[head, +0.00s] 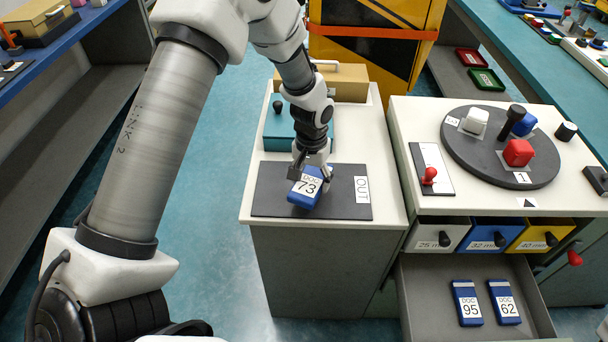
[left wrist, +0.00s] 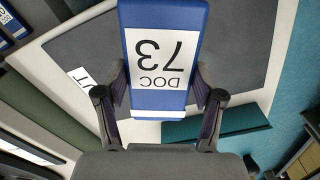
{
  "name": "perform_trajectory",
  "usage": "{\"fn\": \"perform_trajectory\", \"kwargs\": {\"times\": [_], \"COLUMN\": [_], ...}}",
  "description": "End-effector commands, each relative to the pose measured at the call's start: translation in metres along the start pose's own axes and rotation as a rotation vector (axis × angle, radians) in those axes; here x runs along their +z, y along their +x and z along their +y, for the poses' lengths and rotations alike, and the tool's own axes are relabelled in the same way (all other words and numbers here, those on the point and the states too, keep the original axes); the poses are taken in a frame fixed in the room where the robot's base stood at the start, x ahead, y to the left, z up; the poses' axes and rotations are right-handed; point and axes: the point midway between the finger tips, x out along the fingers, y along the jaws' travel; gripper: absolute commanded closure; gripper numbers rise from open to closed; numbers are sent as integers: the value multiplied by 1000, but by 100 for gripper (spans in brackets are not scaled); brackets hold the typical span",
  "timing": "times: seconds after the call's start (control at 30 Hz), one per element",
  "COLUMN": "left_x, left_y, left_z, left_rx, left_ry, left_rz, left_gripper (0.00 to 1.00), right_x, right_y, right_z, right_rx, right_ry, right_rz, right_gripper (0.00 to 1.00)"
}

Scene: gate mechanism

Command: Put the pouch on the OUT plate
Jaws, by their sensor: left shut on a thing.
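The pouch (head: 306,188) is blue with a white label reading DOC 73. My left gripper (head: 311,172) is shut on it, over the dark grey OUT plate (head: 345,198). The pouch looks tilted in the head view; I cannot tell whether its lower end touches the plate. In the left wrist view the pouch (left wrist: 162,60) sits between the two fingers (left wrist: 160,95), with the plate (left wrist: 90,60) behind it. The OUT label (head: 362,190) at the plate's right side is uncovered. My right gripper is not in view.
A teal box (head: 284,130) stands behind the plate. A round turntable (head: 500,148) with coloured blocks and a red-knobbed lever (head: 429,176) are on the right cabinet. Its open drawer (head: 420,285) holds pouches DOC 95 (head: 467,303) and DOC 62 (head: 504,302).

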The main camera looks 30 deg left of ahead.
Motion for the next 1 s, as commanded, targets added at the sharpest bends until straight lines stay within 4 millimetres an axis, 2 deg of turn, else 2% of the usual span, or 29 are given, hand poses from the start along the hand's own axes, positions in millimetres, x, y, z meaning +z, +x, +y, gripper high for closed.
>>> {"fn": "perform_trajectory", "kwargs": {"times": [0.03,0.1,0.2,0.4,0.77,0.8,0.83,0.87,1.0], "left_x": [-8,-16,-20,-20,-20,-20,-20,-20,-20], "left_y": [-1,0,5,35,42,42,42,42,42], "left_z": [-12,-24,-32,-32,-32,-32,-32,-32,-32], "left_rx": [1,0,-2,-3,-2,-2,-2,-2,-2], "left_ry": [-4,-2,1,3,3,3,3,3,3], "left_rz": [1,1,0,-1,1,1,1,1,1], "left_gripper": [70,70,70,70,70,21,11,7,7], "right_x": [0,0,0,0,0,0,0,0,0], "right_y": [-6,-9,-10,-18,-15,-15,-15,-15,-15], "right_z": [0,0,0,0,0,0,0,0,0], "right_rx": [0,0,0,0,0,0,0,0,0], "right_ry": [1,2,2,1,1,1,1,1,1], "right_rz": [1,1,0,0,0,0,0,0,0], "right_gripper": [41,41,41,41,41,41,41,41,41]}}
